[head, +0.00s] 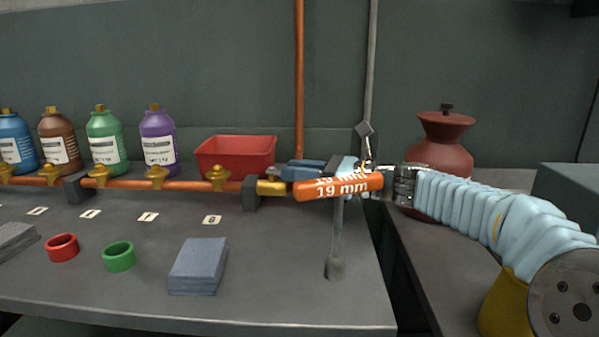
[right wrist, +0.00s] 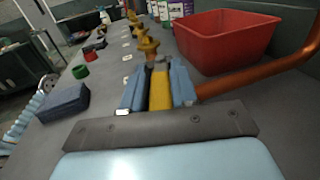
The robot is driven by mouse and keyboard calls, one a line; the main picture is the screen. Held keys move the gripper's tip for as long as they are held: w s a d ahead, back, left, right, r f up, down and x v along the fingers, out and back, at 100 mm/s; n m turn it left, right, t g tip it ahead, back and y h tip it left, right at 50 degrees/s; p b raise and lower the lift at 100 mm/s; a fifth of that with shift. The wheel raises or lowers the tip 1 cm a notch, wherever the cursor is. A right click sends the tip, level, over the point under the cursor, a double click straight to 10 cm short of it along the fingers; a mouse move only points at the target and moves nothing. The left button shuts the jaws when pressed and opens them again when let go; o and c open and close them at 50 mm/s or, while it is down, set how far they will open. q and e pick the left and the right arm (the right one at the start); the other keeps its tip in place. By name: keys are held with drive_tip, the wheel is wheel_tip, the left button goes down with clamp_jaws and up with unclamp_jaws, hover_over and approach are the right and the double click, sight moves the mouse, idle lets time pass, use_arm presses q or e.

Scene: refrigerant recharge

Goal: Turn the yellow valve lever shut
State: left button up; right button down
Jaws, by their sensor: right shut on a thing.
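The yellow lever (right wrist: 158,90) lies lengthwise between the two blue fingers of my right gripper (right wrist: 157,88) in the right wrist view. The fingers are shut on it from both sides. In the head view my right gripper (head: 302,170) reaches in from the right, level with the pipe's right end. A yellow-brass piece (head: 272,187) shows at the pipe's end, left of the cylinder. The lever's own shape is hidden in the head view. My left gripper is not in view.
A copper pipe with several brass valves (head: 156,175) runs along the bench. Bottles, including a purple one (head: 158,140), stand behind it. A red bin (head: 236,154) sits close behind the gripper. A grey block (head: 198,266) and red and green rings (head: 118,256) lie in front.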

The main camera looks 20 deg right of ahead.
drive_tip(key=shift+s+a+f+m+t+h+b, duration=0.1)
drive_tip(key=shift+s+a+m+t+h+b, duration=0.2)
drive_tip(key=shift+m+t+h+b, duration=0.45)
drive_tip(key=shift+s+a+f+m+t+h+b, duration=0.1)
drive_tip(key=shift+s+a+m+t+h+b, duration=0.15)
drive_tip(key=shift+m+t+h+b, duration=0.5)
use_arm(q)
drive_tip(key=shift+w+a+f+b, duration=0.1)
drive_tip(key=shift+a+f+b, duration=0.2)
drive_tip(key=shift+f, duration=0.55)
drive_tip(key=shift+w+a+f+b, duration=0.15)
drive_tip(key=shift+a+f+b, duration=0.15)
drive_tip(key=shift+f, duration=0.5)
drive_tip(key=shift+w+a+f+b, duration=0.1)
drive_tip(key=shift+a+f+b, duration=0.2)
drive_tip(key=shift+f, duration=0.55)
use_arm(e)
drive_tip(key=shift+s+a+r+m+t+h, duration=0.15)
drive_tip(key=shift+a+m+t+h, duration=0.2)
drive_tip(key=shift+m+t+h, duration=0.55)
drive_tip(key=shift+s+a+m+t+h, duration=0.25)
drive_tip(key=shift+m+h, duration=0.25)
drive_tip(key=shift+h, duration=0.8)
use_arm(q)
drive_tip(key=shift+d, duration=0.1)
use_arm(e)
drive_tip(key=shift+w, duration=0.1)
drive_tip(key=c, duration=1)
unclamp_jaws()
drive_tip(key=shift+o, duration=0.2)
